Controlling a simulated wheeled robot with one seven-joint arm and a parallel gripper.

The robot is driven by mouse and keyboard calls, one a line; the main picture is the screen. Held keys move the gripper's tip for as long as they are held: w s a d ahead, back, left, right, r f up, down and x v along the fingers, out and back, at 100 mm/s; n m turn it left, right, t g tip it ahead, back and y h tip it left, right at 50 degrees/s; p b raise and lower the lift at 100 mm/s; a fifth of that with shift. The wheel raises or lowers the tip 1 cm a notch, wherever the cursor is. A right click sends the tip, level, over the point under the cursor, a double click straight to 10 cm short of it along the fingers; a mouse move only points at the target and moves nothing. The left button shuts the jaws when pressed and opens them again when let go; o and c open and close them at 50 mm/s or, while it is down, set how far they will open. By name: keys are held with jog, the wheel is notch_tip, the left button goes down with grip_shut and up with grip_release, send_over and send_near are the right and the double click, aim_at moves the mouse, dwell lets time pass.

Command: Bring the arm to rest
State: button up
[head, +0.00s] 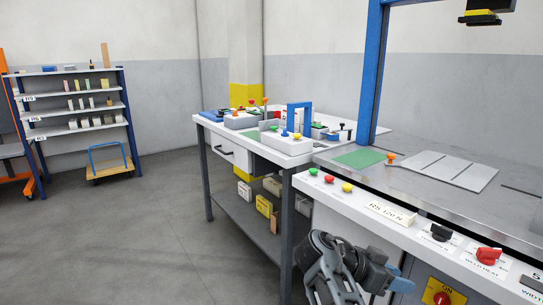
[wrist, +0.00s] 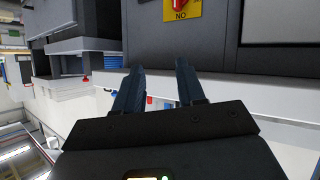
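My gripper (wrist: 158,68) shows in the wrist view with its two dark blue fingers apart and nothing between them. In the head view my arm is folded low at the bottom centre, in front of the workbench and machine (head: 450,222). The wrist view appears upside down. It shows the machine's grey front and a red switch on a yellow plate (wrist: 196,9) beyond the fingers. The same yellow switch plate (head: 457,297) is at the bottom right in the head view, to the right of my arm.
A white-topped workbench (head: 225,128) with small fixtures stands at centre. The machine carries push buttons, knobs and a blue frame (head: 371,75). A shelf rack (head: 73,118) and a trolley (head: 112,171) stand at the far left. The grey floor (head: 130,240) at left is clear.

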jog(key=s+d+f+n+t+y+p, duration=0.1)
jog(key=s+d+f+n+t+y, duration=0.2)
jog(key=s+f, duration=0.35)
jog(key=s+f+n+t+y+p, duration=0.1)
jog(key=s+f+n+t+p, duration=0.1)
jog(key=s+f+n, duration=0.5)
jog(key=s+a+f+n+t+y+p, duration=0.1)
jog(key=s+y, duration=0.1)
jog(key=s, duration=0.5)
jog(key=s+a+f+n+t+y+p, duration=0.1)
jog(key=s+a+t+y, duration=0.1)
jog(key=s, duration=0.4)
jog(key=s+a+r+n+t+y+p, duration=0.3)
jog(key=s+a+r+y, duration=0.1)
jog(key=s+r, duration=0.9)
jog(key=s+r+t, duration=0.1)
jog(key=s+r, duration=0.3)
jog(key=r, duration=0.4)
jog(key=s+a+r+t+p, duration=0.1)
jog(key=s+r, duration=0.3)
jog(key=r, duration=0.5)
jog(key=shift+s+a+t+y, duration=0.25)
jog(key=shift+s+t+y, duration=0.05)
jog(key=shift+t, duration=0.2)
